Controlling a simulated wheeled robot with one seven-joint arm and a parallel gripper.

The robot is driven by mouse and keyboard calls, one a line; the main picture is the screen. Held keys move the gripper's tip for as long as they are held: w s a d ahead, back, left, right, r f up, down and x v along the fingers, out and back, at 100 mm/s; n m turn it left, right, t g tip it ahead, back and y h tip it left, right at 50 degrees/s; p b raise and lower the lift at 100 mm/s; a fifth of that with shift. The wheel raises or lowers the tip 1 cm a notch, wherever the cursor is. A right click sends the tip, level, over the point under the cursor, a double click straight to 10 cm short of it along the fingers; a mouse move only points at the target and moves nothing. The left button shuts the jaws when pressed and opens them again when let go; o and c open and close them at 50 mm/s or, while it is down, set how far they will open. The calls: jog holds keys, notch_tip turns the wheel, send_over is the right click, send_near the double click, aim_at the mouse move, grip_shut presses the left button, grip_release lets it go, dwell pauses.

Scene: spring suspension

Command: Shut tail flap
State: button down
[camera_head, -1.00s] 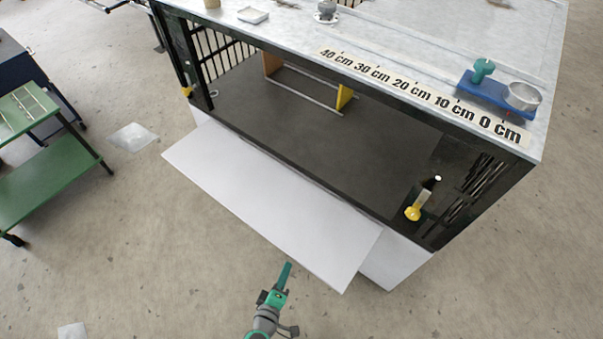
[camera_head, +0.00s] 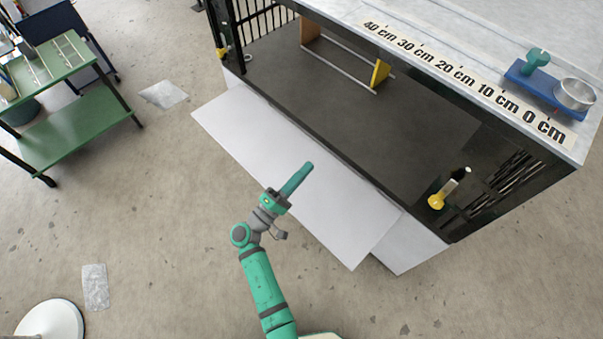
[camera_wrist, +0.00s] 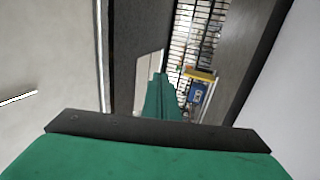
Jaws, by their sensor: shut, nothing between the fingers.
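The tail flap (camera_head: 290,180) is a flat pale panel hinged along the lower front edge of a dark open compartment (camera_head: 360,120). It stands open, sticking outward from the opening. My gripper (camera_head: 306,170) is shut and empty. In the head view its fingers overlap the flap's middle; whether they touch it or are above it I cannot tell. In the wrist view the shut green fingers (camera_wrist: 160,90) point toward dark surfaces and wire bars. Which pale surface there is the flap is unclear.
A yellow-handled latch (camera_head: 440,197) is at the opening's right end. A rack with yellow and brown ends (camera_head: 376,74) is inside. The metal top carries a centimetre scale (camera_head: 470,82) and a blue stand (camera_head: 540,90). A green cart (camera_head: 75,115) stands left.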

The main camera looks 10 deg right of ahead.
jog(key=x, duration=0.9)
jog(key=shift+d, duration=0.3)
jog(key=shift+w+d+r, duration=0.1)
jog(key=shift+w, duration=0.15)
dwell(0.9)
